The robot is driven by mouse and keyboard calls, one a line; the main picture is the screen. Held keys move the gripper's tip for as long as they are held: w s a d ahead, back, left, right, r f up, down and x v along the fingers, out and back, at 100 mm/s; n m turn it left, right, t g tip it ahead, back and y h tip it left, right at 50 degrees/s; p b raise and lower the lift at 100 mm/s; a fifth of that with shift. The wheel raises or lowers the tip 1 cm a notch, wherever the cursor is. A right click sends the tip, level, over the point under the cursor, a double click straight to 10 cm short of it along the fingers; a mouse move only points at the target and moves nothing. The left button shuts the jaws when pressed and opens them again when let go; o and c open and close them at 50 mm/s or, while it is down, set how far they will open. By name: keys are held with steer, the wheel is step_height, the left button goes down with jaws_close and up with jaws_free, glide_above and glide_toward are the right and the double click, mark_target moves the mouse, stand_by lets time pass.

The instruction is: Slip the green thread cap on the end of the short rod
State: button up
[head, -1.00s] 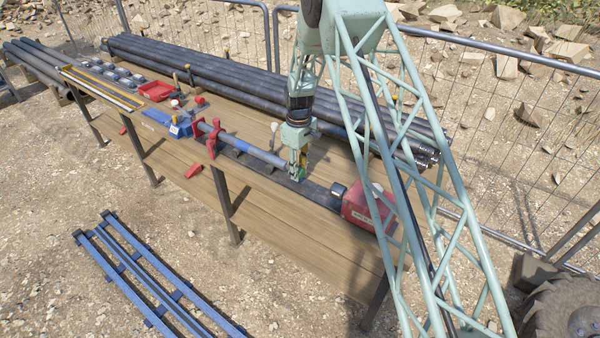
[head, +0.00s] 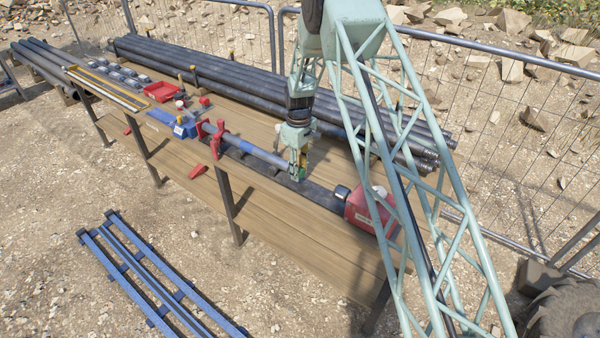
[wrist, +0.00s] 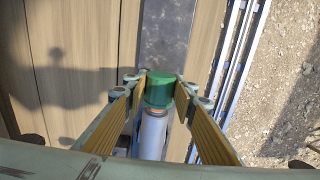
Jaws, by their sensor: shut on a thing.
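The green thread cap (wrist: 160,88) is between the fingertips of my gripper (wrist: 161,84), which is shut on it. In the wrist view the short rod (wrist: 153,133), pale grey, lies in line with the cap and its end meets the cap's near side. I cannot tell how far the cap goes over the rod. In the head view the rod (head: 258,152) runs from a red clamp (head: 213,137) on the bench to my gripper (head: 299,172). The cap is mostly hidden there by the fingers.
A red box (head: 371,208) with a dark round fitting stands on the bench (head: 310,237), right of my gripper. Long dark pipes (head: 240,85) lie behind. A red tray (head: 163,91) and a blue block (head: 183,127) are at left. A blue rack (head: 150,270) lies on the ground.

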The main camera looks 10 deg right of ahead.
steer(key=shift+w+a, duration=0.1)
steer(key=o, duration=0.8)
steer(key=shift+r, duration=0.15)
step_height(320, 180, up, 12)
stand_by(0.5)
stand_by(0.3)
